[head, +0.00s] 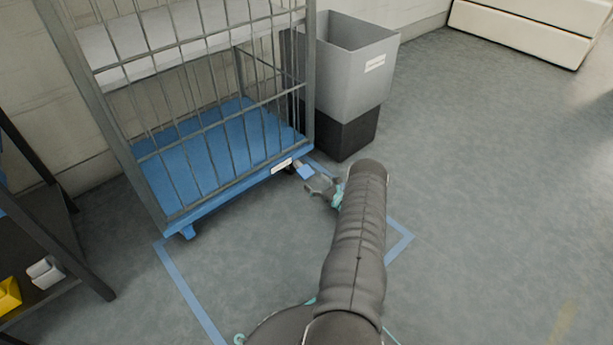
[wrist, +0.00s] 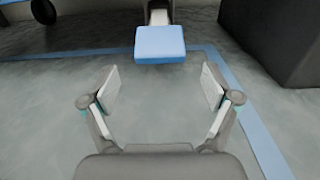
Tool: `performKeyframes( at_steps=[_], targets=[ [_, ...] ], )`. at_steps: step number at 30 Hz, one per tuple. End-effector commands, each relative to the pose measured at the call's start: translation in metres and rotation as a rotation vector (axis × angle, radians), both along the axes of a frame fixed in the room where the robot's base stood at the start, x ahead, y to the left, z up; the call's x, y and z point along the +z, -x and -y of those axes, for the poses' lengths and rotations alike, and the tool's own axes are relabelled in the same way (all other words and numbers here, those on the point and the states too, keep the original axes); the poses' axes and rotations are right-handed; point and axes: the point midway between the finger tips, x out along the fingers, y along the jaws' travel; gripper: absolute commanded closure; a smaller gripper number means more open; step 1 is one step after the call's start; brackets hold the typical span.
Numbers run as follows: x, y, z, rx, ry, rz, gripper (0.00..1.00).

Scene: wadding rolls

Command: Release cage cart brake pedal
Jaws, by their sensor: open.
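The cage cart (head: 228,186) stands at the left in the head view, with a blue base deck and grey wire walls. Its brake pedal (head: 305,171) is a small blue plate at the cart's near right corner. In the wrist view the pedal (wrist: 159,43) shows as a flat blue pad on a pale stem, beyond the fingertips. My gripper (head: 318,187) is low over the floor close to the pedal. In the wrist view my gripper (wrist: 158,84) is open and empty, its fingers apart on either side below the pad. No contact with the pedal shows.
A grey bin with a black lower part (head: 357,75) stands right beside the cart. Blue floor tape (head: 188,292) outlines the cart's bay. A dark shelf rack (head: 62,215) is at the left. The floor to the right is clear.

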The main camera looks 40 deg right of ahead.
Motion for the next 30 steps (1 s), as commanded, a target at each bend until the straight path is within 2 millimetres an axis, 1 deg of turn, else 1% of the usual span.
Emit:
performKeyframes(
  at_steps=[1, 3, 9, 15, 23, 26, 27, 29, 30],
  targets=[
    [-0.001, -0.010, -0.002, 0.002, 0.002, 0.001, 0.12],
    [-0.001, -0.022, -0.003, 0.003, 0.002, 0.001, 0.12],
    [-0.001, -0.048, -0.004, 0.002, 0.001, 0.001, 0.12],
    [0.000, -0.058, -0.005, 0.000, 0.001, -0.001, 0.12],
    [0.000, -0.059, -0.005, 0.000, 0.000, -0.001, 0.12],
    [0.000, -0.059, -0.005, 0.000, 0.000, 0.000, 0.35],
    [0.000, -0.059, -0.005, 0.000, 0.000, 0.000, 0.45],
    [0.000, -0.059, -0.005, 0.000, 0.000, 0.000, 0.60],
    [0.000, -0.059, -0.005, 0.000, 0.000, 0.000, 0.70]
  ],
)
